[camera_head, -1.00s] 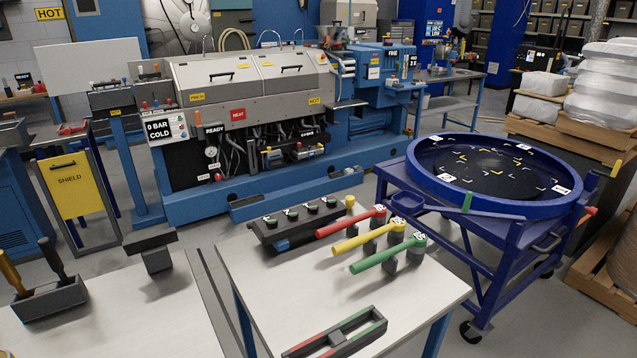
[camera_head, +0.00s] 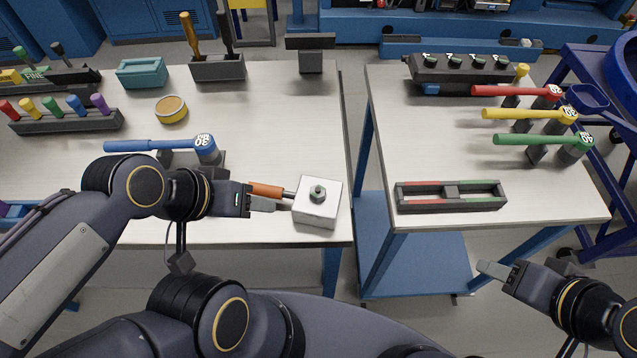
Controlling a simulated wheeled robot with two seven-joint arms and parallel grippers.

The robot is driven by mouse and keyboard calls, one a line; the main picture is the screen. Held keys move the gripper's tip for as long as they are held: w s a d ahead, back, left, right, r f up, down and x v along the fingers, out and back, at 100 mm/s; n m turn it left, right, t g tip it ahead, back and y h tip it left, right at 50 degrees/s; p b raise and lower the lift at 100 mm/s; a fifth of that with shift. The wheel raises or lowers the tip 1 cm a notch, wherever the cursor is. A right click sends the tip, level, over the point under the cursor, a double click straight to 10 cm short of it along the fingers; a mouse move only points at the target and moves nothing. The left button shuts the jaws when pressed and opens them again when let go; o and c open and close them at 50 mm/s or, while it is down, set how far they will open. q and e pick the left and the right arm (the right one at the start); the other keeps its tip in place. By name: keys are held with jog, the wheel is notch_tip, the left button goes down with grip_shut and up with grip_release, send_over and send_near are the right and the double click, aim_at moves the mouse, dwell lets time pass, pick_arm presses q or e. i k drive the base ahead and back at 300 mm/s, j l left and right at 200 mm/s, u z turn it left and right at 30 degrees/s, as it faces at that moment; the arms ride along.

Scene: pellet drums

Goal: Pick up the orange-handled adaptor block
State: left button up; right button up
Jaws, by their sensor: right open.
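The adaptor block (camera_head: 316,206) is a pale box with a dark green hex fitting on top. It sits at the front right corner of the left table, its orange handle (camera_head: 266,190) pointing left. My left gripper (camera_head: 268,203) is at the handle, left of the block. One finger shows along the handle's near side; the other is hidden, so I cannot tell whether it grips. My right gripper (camera_head: 500,272) is open and empty at the lower right, in front of the right table and apart from everything.
A blue-handled wrench (camera_head: 150,146) lies behind my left wrist. The right table carries red, yellow and green (camera_head: 530,139) wrenches and a red-green frame (camera_head: 450,197). A gap separates the tables. The left table (camera_head: 290,120) is bare behind the block.

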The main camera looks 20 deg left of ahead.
aim_at(324, 215)
jog(key=l+u, duration=0.4)
jog(key=l, duration=0.2)
jog(key=k+l+u, duration=0.1)
jog(key=l+u, duration=0.3)
jog(key=l, duration=0.15)
